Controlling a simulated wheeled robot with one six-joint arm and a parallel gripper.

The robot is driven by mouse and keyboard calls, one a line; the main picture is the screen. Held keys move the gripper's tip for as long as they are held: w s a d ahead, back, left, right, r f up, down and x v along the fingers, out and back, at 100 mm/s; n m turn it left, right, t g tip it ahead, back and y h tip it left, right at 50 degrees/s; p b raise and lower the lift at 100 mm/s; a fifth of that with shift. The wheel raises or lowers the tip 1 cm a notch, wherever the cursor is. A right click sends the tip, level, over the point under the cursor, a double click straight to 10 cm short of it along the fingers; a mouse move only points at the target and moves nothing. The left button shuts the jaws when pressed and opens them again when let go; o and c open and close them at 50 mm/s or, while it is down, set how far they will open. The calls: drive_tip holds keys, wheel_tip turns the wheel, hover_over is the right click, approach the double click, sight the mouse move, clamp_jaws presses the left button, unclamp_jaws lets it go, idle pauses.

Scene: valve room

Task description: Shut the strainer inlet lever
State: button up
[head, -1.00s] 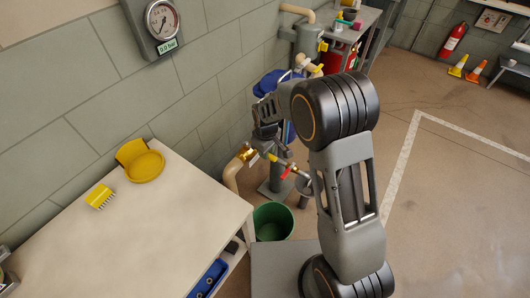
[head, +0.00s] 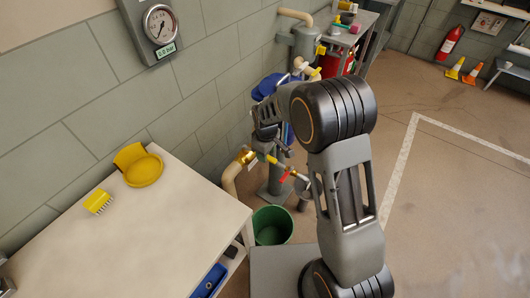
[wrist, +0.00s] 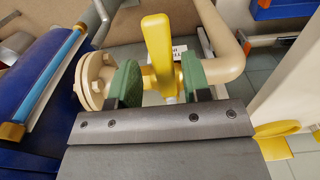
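A yellow lever (wrist: 159,50) stands upright in the wrist view, on cream pipework with a round flange (wrist: 95,80) at its left. My gripper (wrist: 158,77) has its two green-padded fingers on either side of this lever. The fingers look apart, with a narrow gap beside the lever; I see no firm grip. In the head view my arm hides the gripper's fingertips.
A pressure gauge (head: 160,24) hangs on the wall. A brass valve (head: 246,156) and a red handle (head: 285,175) sit low beside my arm, above a green bucket (head: 272,225). A pale bench (head: 165,220) fills the left. Open floor lies at the right.

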drive_tip(key=shift+o, duration=0.2)
wheel_tip(320, 180, up, 14)
drive_tip(key=shift+p, duration=0.35)
drive_tip(key=shift+f, duration=0.15)
idle(0.6)
drive_tip(key=s+d+r+m+t+p, duration=0.1)
drive_tip(key=s+d+r+m+p, duration=0.1)
drive_tip(key=s+d+r+m, duration=0.3)
drive_tip(key=s+d+r+m+t+p, duration=0.2)
drive_tip(key=s+d+r+m, duration=0.3)
drive_tip(key=s, duration=0.9)
drive_tip(key=d+p, duration=0.1)
drive_tip(key=d, duration=0.2)
drive_tip(key=shift+m+t, duration=0.3)
drive_tip(key=shift+a, duration=0.1)
drive_tip(key=shift+c, duration=0.8)
